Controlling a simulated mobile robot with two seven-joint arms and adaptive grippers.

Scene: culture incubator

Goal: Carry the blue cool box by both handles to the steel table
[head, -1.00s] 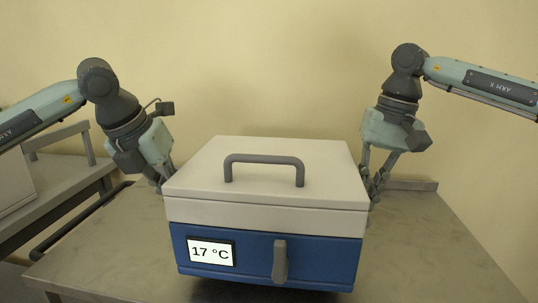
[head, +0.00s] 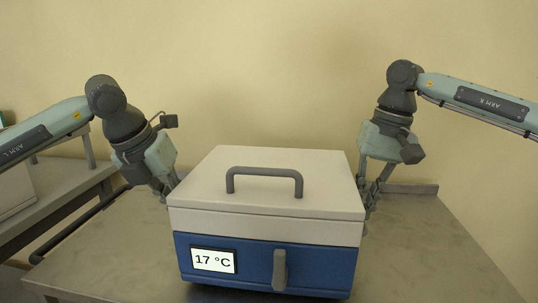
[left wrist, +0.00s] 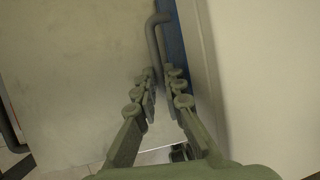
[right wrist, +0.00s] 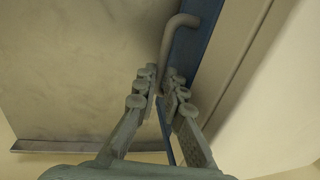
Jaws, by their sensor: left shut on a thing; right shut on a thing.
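The blue cool box (head: 270,258) has a pale lid (head: 265,185) with a grey top handle, a front latch and a display reading 17 °C. It is level over the steel table (head: 440,250); whether its base touches the top I cannot tell. My left gripper (left wrist: 160,85) is shut on the grey left side handle (left wrist: 155,40) in the left wrist view. My right gripper (right wrist: 160,85) is shut on the grey right side handle (right wrist: 172,42) in the right wrist view. In the head view the box hides both side handles and most of the fingers.
A second grey bench (head: 60,190) with a rail stands at the left. A plain wall (head: 280,70) is close behind the table. The steel top is bare to the right of the box, with a raised lip (head: 412,189) at its back edge.

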